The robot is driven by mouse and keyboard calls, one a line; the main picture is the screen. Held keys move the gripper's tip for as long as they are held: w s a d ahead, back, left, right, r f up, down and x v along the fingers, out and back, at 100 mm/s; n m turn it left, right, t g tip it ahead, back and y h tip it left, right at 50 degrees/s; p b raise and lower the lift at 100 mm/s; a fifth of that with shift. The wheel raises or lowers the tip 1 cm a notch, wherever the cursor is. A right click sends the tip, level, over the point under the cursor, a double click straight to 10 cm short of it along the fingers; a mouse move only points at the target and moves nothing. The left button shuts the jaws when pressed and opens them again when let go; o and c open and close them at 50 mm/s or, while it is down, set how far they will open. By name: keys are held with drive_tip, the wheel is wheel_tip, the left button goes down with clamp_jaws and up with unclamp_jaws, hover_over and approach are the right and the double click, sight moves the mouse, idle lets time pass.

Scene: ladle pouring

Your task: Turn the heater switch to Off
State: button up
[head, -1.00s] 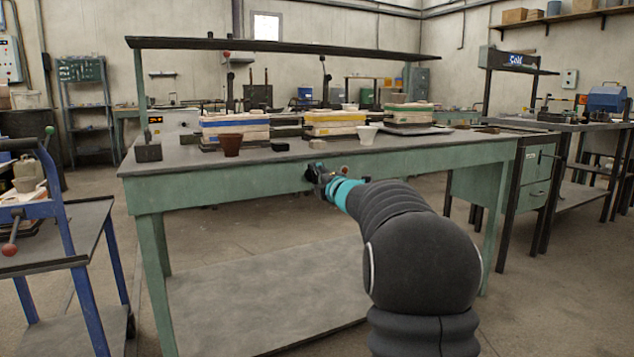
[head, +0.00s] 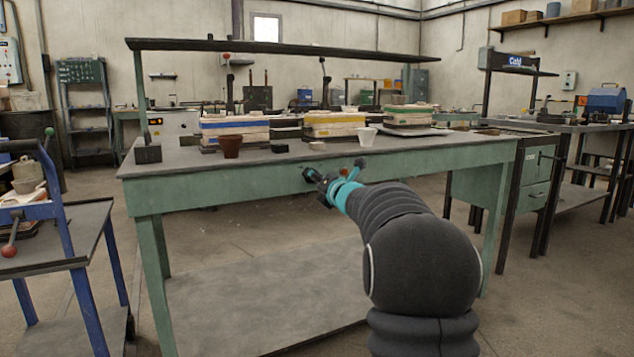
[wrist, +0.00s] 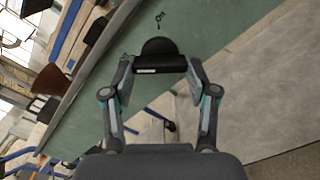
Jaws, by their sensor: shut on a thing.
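The heater switch is a dark knob (wrist: 160,62) with a bar grip and a pale mark. It sits on the green front apron of the workbench (head: 230,185). In the wrist view the bar lies about level across the picture, between my fingertips. My gripper (wrist: 160,75) is shut on this bar from both sides. In the head view my gripper (head: 318,178) is at the apron, below the tabletop edge, and hides much of the knob. A small dark symbol (wrist: 160,20) is on the apron near the knob. I cannot read the knob's setting.
A blue cart (head: 60,225) stands at left. Floor between cart and bench is open.

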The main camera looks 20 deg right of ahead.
idle(0.4)
drive_tip(key=o, duration=1.2)
drive_tip(key=shift+c, duration=0.2)
drive_tip(key=s, duration=1.2)
drive_tip(key=shift+d, duration=0.15)
